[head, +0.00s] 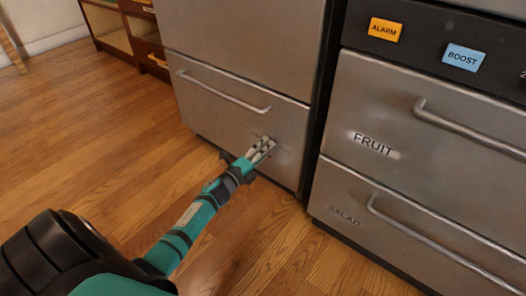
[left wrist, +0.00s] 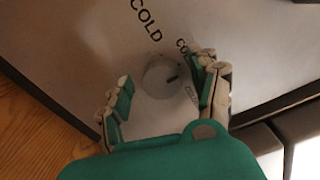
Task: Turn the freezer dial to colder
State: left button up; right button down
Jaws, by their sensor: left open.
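The freezer dial (left wrist: 160,76) is a small round pale knob with a dark pointer mark, on the grey front panel in the left wrist view. Lettering reading COLD stands above it, and a partly covered label starting with CO is at its upper right. My left gripper (left wrist: 165,92) is open, with one finger on each side of the dial; I cannot tell if either touches it. In the head view my left gripper (head: 263,150) is at the lower steel drawer front (head: 215,112), and the dial is hidden behind the fingers. My right gripper is not in view.
A bar handle (head: 222,92) crosses the drawer above my left gripper. To the right stand FRUIT (head: 350,120) and SALAD (head: 345,198) drawers with bar handles, below ALARM (head: 384,29) and BOOST (head: 463,57) buttons. Wooden floor (head: 90,130) is clear at left.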

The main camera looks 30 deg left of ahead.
pick_arm(q)
jog(key=shift+s, duration=0.1)
jog(key=s, duration=1.1)
jog(key=shift+s+a, duration=0.4)
jog(key=shift+a, duration=0.05)
